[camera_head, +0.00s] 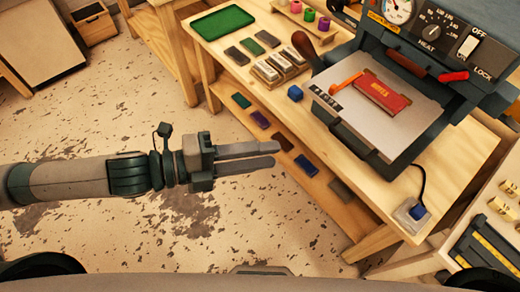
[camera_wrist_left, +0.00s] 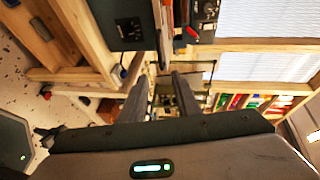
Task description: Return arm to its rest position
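My left arm comes in from the left in the head view, held out over the bare floor in front of the workbench. My left gripper (camera_head: 276,155) points right, its two fingers a little apart with nothing between them. In the left wrist view the same gripper (camera_wrist_left: 162,82) shows two dark fingers with a clear gap. It touches nothing that I can see. My right gripper is in neither view.
Open floor (camera_head: 270,225) lies below the arm.

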